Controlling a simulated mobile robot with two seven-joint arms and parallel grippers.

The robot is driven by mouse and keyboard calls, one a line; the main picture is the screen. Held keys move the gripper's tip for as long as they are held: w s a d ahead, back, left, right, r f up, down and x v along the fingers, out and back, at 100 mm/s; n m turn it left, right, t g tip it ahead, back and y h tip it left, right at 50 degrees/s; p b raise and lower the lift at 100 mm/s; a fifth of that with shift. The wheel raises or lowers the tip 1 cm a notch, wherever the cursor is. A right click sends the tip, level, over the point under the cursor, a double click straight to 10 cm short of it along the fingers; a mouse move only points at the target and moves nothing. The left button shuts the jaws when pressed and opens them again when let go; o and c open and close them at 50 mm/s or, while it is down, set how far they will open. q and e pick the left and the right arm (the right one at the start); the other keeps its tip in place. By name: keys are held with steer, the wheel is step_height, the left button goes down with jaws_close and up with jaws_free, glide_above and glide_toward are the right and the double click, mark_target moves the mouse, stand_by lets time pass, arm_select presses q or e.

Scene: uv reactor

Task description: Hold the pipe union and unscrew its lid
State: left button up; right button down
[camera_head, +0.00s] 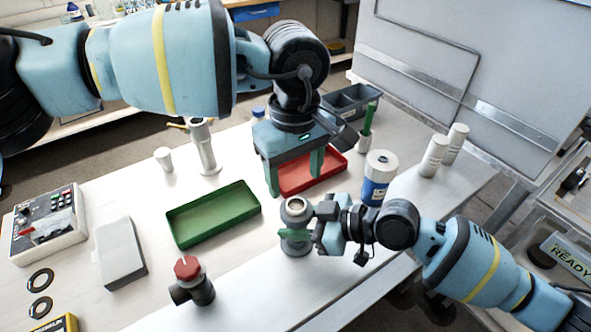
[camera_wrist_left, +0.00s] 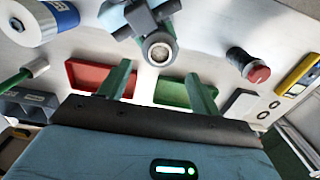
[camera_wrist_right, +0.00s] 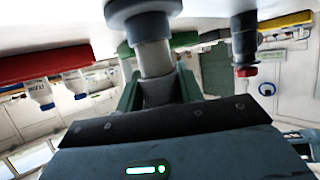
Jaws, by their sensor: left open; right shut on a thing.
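The grey pipe union (camera_head: 296,213) stands upright near the table's front edge. Its round top, with a pale centre, faces up and also shows in the left wrist view (camera_wrist_left: 158,50). My right gripper (camera_head: 294,235) is shut on the union's body from the right. In the right wrist view the union (camera_wrist_right: 154,57) sits between its green fingers, its dark flange against the table. My left gripper (camera_head: 294,177) is open and empty, fingers pointing down, above and behind the union. In the left wrist view, the union lies beyond the fingertips. The lid's seam is too small to tell.
A red tray (camera_head: 325,172) and a green tray (camera_head: 212,213) lie behind and left of the union. A red-knobbed black fitting (camera_head: 192,284) stands front left. A blue-and-white canister (camera_head: 379,178) stands close behind my right gripper. White bottles (camera_head: 434,156) stand farther right.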

mark_target(296, 204)
arm_select(q)
steer(key=shift+s+d+f, duration=0.1)
steer(key=shift+f, duration=3.8)
steer(key=shift+c, duration=0.2)
steer(key=c, duration=0.7)
steer(key=n, duration=0.4)
steer(key=shift+c, duration=0.2)
steer(key=n, duration=0.4)
steer(key=shift+n, duration=0.4)
steer(key=n, duration=0.4)
steer(key=shift+n, duration=0.3)
steer(key=n, duration=0.3)
